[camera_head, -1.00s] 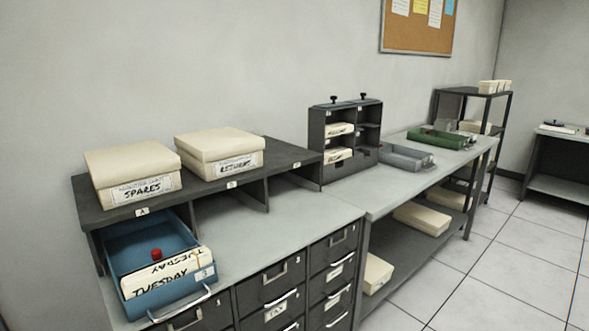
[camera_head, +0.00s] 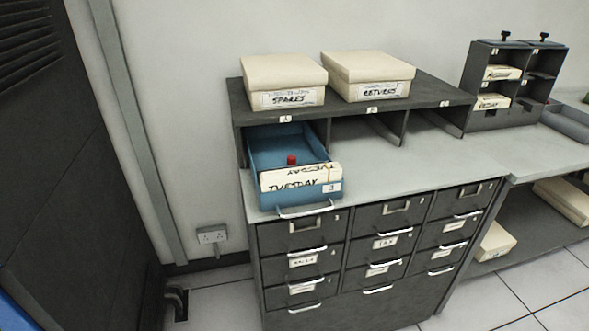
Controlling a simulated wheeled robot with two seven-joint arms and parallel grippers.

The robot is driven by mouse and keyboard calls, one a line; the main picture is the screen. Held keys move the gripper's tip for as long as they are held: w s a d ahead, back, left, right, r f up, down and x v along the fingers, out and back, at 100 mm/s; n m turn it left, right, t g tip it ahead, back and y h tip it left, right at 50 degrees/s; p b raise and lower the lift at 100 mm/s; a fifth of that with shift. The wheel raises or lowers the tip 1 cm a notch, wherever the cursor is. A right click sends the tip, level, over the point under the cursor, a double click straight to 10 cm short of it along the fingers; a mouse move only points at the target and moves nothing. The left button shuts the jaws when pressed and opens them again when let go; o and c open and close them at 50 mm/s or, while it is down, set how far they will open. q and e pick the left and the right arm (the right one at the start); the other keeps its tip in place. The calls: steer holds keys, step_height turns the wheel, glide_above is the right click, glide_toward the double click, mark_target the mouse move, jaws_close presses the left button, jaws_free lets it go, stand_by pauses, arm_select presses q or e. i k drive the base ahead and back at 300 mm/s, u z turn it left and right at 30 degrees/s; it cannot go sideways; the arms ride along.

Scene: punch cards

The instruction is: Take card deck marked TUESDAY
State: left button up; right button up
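The card deck marked TUESDAY (camera_head: 290,178) stands in the front of a blue tray (camera_head: 282,143). The word shows on its front face and again, upside down, on its top. A red knob (camera_head: 291,160) shows in the tray just behind the deck. The tray has a metal handle at its front and sits in the left bay of the dark shelf (camera_head: 352,116), sticking out over the grey counter. Neither of my grippers is in view.
Boxes marked SPARES (camera_head: 284,82) and RETURNS (camera_head: 368,76) sit on the shelf. Drawers (camera_head: 386,241) fill the cabinet below. A dark tall cabinet (camera_head: 62,150) stands at left. The counter (camera_head: 400,168) right of the tray is clear. A card rack (camera_head: 511,84) stands further right.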

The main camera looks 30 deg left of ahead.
mark_target(274, 180)
steer(key=k, duration=0.5)
steer(key=z, duration=1)
steer(key=i, duration=0.85)
steer(key=u, duration=2.25)
